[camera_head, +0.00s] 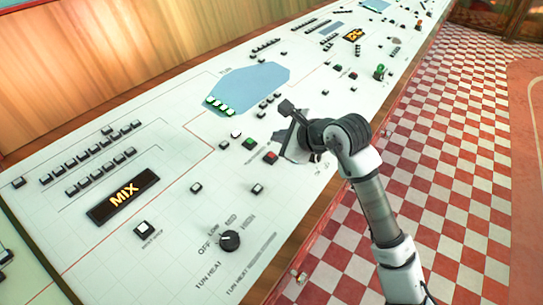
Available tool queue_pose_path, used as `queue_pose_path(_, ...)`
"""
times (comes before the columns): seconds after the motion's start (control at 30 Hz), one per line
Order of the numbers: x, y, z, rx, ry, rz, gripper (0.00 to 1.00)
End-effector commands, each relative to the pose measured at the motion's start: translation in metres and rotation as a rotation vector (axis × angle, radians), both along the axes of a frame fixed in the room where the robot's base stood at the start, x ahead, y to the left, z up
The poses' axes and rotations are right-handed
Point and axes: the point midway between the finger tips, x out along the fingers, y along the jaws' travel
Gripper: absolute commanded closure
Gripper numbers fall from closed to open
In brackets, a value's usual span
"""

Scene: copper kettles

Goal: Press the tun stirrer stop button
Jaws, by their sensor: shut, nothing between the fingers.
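A red button (270,157) and a green button (249,144) sit side by side on the white control panel (215,175), below the pale blue tun shape (250,86). The small lettering by them is too blurred to read, so I cannot confirm which is the stirrer stop. My gripper (283,140) is over the panel just up and right of the red button. It is shut and empty. Its fingertips are partly hidden by the wrist, and I cannot tell whether they touch the panel.
A lit MIX display (123,196), a button (144,230) with a blurred label, and a TUN HEAT knob (229,241) lie toward the near left. Several small buttons surround the tun shape. The wooden panel edge (317,222) borders a red-and-white checkered floor (450,160).

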Motion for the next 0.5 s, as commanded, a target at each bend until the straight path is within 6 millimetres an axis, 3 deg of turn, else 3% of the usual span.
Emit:
queue_pose_path(0.1, 0.002, 0.003, -0.022, -0.001, -0.001, 0.001, 1.0)
queue_pose_path(0.2, 0.003, 0.004, -0.03, -0.001, -0.001, 0.001, 1.0)
queue_pose_path(0.5, 0.004, 0.006, -0.038, 0.0, -0.002, 0.0, 1.0)
